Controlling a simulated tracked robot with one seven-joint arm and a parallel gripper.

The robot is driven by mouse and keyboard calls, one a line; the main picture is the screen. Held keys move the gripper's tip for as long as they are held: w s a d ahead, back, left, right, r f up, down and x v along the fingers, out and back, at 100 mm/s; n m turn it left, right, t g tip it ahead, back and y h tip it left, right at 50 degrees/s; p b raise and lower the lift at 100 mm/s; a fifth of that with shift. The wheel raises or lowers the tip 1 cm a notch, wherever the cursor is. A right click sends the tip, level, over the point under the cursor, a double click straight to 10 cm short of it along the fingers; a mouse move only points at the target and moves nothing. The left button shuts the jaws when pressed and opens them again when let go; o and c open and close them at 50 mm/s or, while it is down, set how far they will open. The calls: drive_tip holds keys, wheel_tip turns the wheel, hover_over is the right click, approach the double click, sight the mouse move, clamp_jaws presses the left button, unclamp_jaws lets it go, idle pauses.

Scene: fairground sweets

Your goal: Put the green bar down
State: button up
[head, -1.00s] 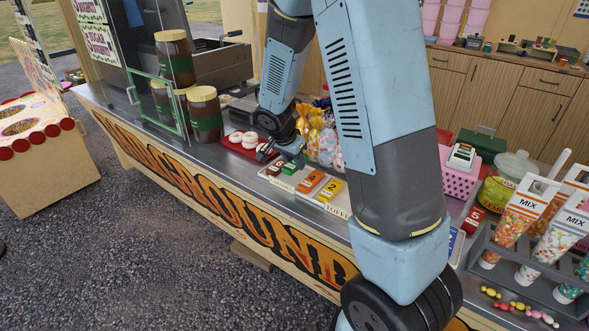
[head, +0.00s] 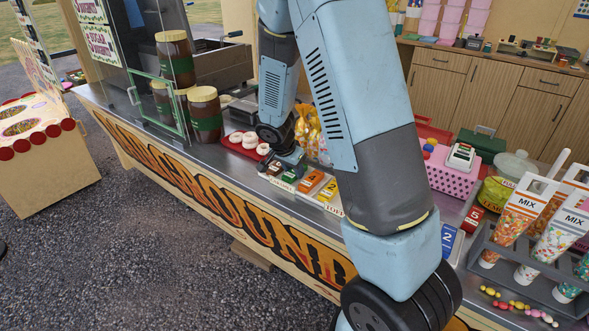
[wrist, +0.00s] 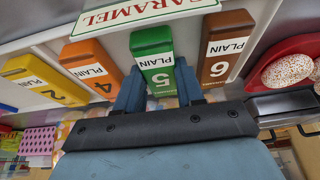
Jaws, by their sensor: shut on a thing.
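The green bar (wrist: 152,50), marked 5 and PLAIN, is between the fingers of my gripper (wrist: 158,92), which is shut on its near end. It stands in line between an orange bar (wrist: 92,68), marked 4, and a brown bar (wrist: 226,50), marked 6, with a gap on each side. The white tray (wrist: 52,50) with the CARAMEL label is under the row. I cannot tell whether the green bar's underside touches the tray. In the head view my gripper (head: 288,160) is over the tray's left part, and the green bar (head: 289,177) shows just below it.
A yellow bar (head: 329,190), marked 2, lies right of the orange one. A red tray with doughnuts (head: 236,145) is to the left. Wrapped sweets (head: 306,128) stand close behind. A pink basket (head: 455,178) and a rack of mix cones (head: 520,270) are further right.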

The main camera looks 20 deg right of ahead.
drive_tip(key=o, duration=1.1)
drive_tip(key=shift+s+f, duration=0.3)
drive_tip(key=shift+f, duration=0.15)
drive_tip(key=shift+c, duration=0.2)
drive_tip(key=shift+r, duration=0.15)
drive_tip(key=shift+w+r, duration=0.1)
drive_tip(key=shift+r, duration=0.15)
drive_tip(key=w+v, duration=0.1)
drive_tip(key=v, duration=1.1)
drive_tip(key=s+d+r+n+t+y, duration=0.1)
drive_tip(key=s+d+r+n, duration=0.1)
drive_tip(key=s+r+n, duration=0.3)
drive_tip(key=s+d+r+n+t+y, duration=0.1)
drive_tip(key=s+r+n, duration=0.4)
drive_tip(key=s+r, duration=0.8)
drive_tip(key=s+d+y, duration=0.1)
drive_tip(key=s, duration=0.7)
drive_tip(key=shift+r+n+t+y, duration=0.3)
drive_tip(key=shift+r+n+t, duration=0.05)
drive_tip(key=shift+n+t, duration=0.05)
drive_tip(key=shift+o, duration=0.2)
